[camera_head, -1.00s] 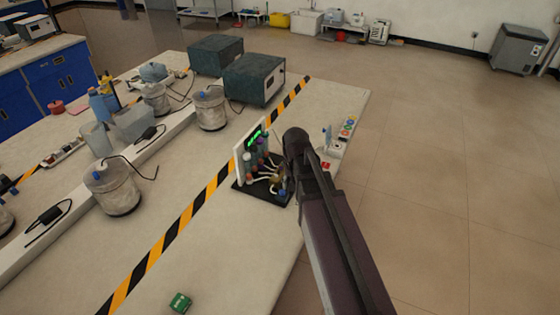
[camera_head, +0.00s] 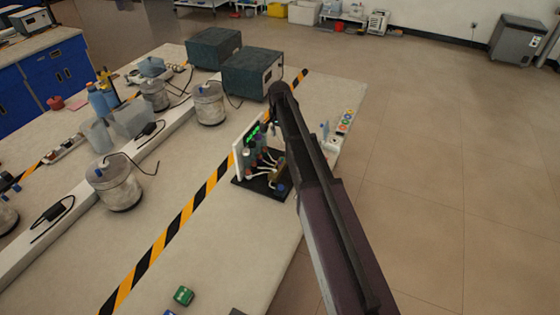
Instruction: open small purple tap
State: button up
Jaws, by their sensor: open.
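A small rig stands on the bench, with a black base (camera_head: 250,184), an upright white panel (camera_head: 238,160) and a green lit display (camera_head: 254,131). Several small coloured parts and white tubes sit on the base in front of the panel. They are too small and crowded for me to pick out the purple tap for certain. My dark arm reaches in from the lower right and its raised joint is just beyond the rig. The arm covers the space along the rig's right side. I cannot make out my gripper's fingers; they seem hidden behind the arm.
A metal canister (camera_head: 209,104) is at left. The bench front is mostly clear, with a small green block (camera_head: 184,296).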

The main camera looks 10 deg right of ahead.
aim_at(280, 162)
jog(key=shift+f, duration=0.15)
notch_tip(280, 162, down, 14)
jog(key=b, duration=1.3)
jog(key=shift+r+b, duration=0.25)
jog(key=shift+b, duration=0.15)
grip_shut()
